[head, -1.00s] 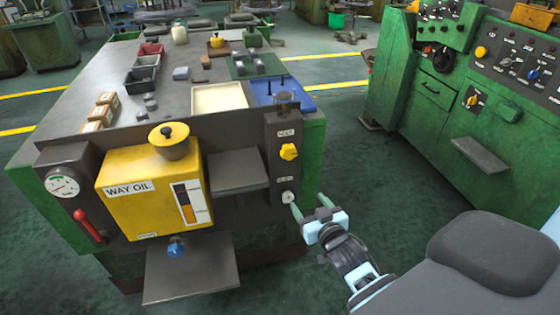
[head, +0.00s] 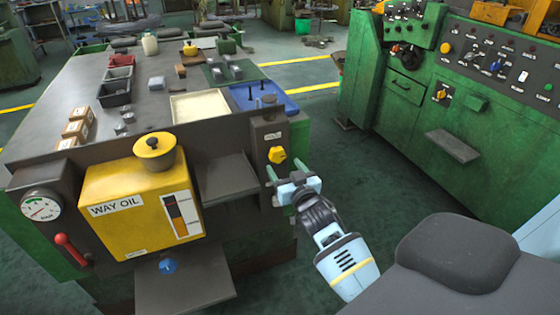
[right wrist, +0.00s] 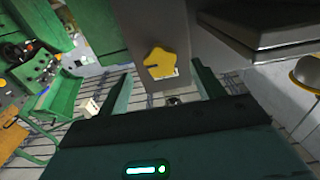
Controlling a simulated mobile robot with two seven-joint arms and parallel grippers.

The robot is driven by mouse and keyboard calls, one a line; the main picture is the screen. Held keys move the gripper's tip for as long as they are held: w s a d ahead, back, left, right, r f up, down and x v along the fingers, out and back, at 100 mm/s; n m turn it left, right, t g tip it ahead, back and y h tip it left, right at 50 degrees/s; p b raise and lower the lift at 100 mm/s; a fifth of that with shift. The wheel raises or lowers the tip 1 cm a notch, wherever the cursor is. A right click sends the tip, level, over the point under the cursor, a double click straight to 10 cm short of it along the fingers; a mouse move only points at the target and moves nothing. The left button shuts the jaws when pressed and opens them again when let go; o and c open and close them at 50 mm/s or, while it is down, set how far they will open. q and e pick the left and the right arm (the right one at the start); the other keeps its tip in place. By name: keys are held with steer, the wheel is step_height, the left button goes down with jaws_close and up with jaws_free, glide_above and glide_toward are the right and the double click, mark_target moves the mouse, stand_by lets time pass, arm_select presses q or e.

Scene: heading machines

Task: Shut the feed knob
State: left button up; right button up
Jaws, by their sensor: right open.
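A yellow lobed knob (head: 277,155) sits on a narrow dark panel (head: 268,135) at the right front corner of the bench. The small label by it is too blurred to read. My right gripper (head: 292,177) is open and empty, just below and right of this knob in the head view. In the right wrist view the yellow knob (right wrist: 158,62) shows between the two spread fingers, beyond them and apart. A blue knob (head: 169,266) sits below the yellow WAY OIL tank (head: 135,210). I cannot tell which knob is the feed knob. My left gripper is not in view.
A grey shelf (head: 225,178) juts out left of the panel, and a lower plate (head: 185,290) lies below the tank. A red lever (head: 70,250) and a gauge (head: 40,207) are at the far left. A green control cabinet (head: 440,110) stands right, with open floor between.

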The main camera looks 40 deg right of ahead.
mark_target(279, 158)
steer(key=x, duration=0.3)
steer(key=shift+w+d, duration=0.1)
steer(key=shift+w, duration=0.5)
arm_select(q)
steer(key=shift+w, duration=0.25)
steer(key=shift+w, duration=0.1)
arm_select(e)
steer(key=shift+c, duration=0.7)
steer(key=c, duration=0.9)
steer(key=shift+o, duration=0.2)
